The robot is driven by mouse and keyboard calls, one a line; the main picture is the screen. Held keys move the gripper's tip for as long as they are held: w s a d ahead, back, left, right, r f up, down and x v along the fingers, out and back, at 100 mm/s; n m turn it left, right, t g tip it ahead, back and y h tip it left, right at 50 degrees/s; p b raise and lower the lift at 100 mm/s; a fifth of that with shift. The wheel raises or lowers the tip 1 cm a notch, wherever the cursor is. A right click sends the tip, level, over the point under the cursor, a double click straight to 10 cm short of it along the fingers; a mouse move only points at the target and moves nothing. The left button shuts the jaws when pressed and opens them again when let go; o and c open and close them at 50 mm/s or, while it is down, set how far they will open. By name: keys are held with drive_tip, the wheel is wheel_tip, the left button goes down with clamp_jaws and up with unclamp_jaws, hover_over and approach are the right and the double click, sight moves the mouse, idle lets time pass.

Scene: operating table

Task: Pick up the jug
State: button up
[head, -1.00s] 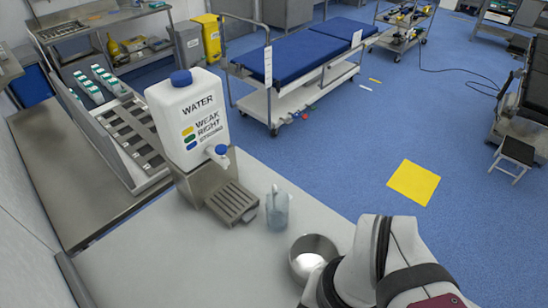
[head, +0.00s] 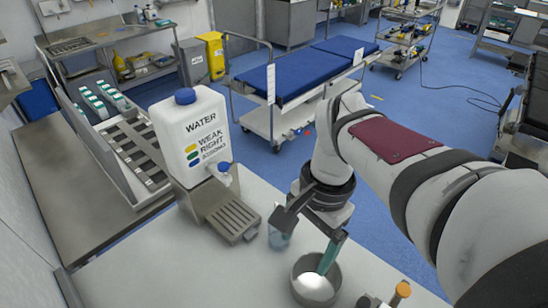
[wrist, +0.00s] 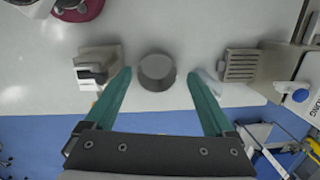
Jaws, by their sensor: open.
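The jug (head: 279,239) is a small clear, bluish vessel on the white table, just right of the water dispenser's drip tray. In the head view my gripper partly covers it. In the wrist view only a pale part of the jug (wrist: 208,80) shows beside the right finger. My gripper (wrist: 159,74) is open and empty, with teal fingers spread and pointing down. In the head view my gripper (head: 301,252) hangs over the table between jug and metal bowl, one finger near the jug and the other in front of the bowl.
The metal bowl (head: 316,283) stands close to the jug; in the wrist view the bowl (wrist: 157,72) appears between the fingertips. The white water dispenser (head: 190,135) and its drip tray (head: 233,219) stand on the left. A grey device (wrist: 98,66) stands on the other side of the bowl.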

drive_tip(key=w+a+f+m, duration=0.1)
drive_tip(key=w+f+m, duration=0.2)
drive_tip(key=w, duration=0.5)
drive_tip(key=w+a+f+m+h, duration=0.1)
drive_tip(key=w+a+f+m, duration=0.15)
drive_tip(key=w, duration=0.45)
drive_tip(key=w+f+m, duration=0.3)
drive_tip(key=w, duration=0.5)
drive_tip(key=shift+m, duration=0.25)
wheel_tip(320, 180, down, 15)
drive_tip(key=shift+s+a+f, duration=0.1)
drive_tip(key=shift+s+a, duration=0.05)
clamp_jaws()
